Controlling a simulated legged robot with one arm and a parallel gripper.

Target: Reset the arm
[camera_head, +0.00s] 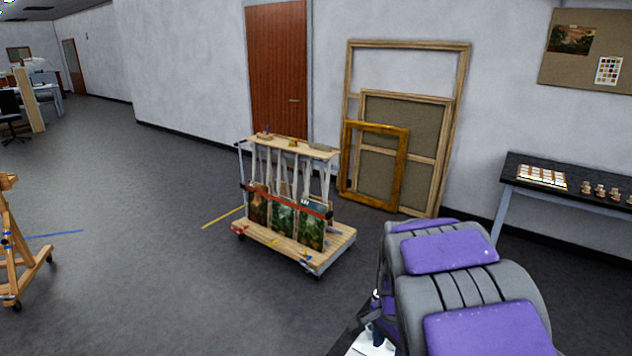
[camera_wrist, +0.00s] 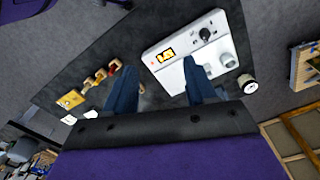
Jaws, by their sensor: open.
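My gripper (camera_wrist: 159,68) shows in the wrist view as two dark blue fingers set well apart, with nothing held between them. The right finger overlaps this device in the picture; I cannot tell any contact. In the head view my purple and grey arm (camera_head: 462,251) fills the lower right, and the gripper's fingers cannot be made out there.
A wheeled wooden cart (camera_head: 285,242) with paintings stands ahead. Wooden frames (camera_head: 372,190) lean against the wall beside a brown door (camera_head: 277,70). A dark-topped table (camera_head: 605,178) with small jars is at right, an easel (camera_head: 20,250) at left. Open grey floor lies left of the cart.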

